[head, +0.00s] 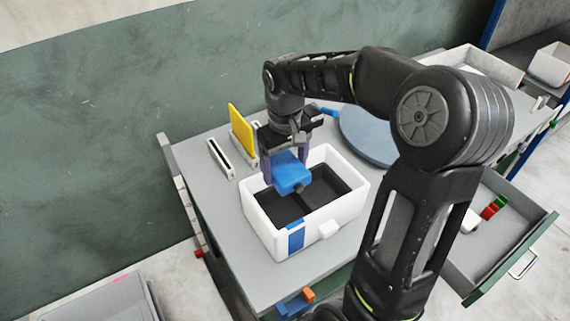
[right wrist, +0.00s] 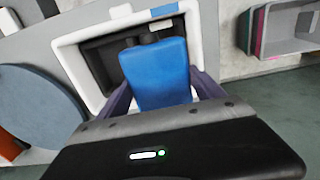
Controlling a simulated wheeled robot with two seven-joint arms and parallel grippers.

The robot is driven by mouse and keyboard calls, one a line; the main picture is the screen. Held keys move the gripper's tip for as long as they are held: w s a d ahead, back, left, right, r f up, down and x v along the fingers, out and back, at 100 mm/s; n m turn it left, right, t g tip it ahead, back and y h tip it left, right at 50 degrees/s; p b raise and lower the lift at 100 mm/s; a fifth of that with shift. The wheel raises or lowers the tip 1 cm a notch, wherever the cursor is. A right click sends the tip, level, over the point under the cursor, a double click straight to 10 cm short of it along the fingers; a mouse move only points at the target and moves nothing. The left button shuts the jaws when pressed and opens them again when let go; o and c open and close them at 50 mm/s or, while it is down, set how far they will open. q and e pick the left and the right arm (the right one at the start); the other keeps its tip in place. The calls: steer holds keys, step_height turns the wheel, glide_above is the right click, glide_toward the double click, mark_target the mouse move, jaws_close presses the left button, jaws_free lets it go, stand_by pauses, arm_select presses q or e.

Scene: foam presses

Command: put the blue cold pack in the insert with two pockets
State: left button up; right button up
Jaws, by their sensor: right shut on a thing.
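The blue cold pack (head: 290,172) is held in my right gripper (head: 287,165), above the white box with the dark insert. It also shows between the fingers in the right wrist view (right wrist: 157,75). The dark insert (head: 283,208) lies in the white box (head: 262,226) and has two pockets with a divider between them. The pack hangs over the far left part of the insert and hides some of it. I cannot tell whether it touches the insert. My left gripper is not in view.
A yellow panel (head: 242,130) stands in a holder behind the box, beside a slotted white block (head: 221,158). A round blue-grey disc (head: 368,136) lies right of the box. An open drawer (head: 483,245) holds small coloured pieces at right. The grey tabletop (head: 222,200) is clear left of the box.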

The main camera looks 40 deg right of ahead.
steer(key=shift+f+b, duration=4.2)
steer(key=shift+f, duration=1.5)
steer(key=o, duration=1.7)
steer(key=shift+o, duration=0.2)
step_height(320, 180, up, 8)
steer(key=shift+f+b, duration=0.1)
steer(key=shift+b, duration=0.2)
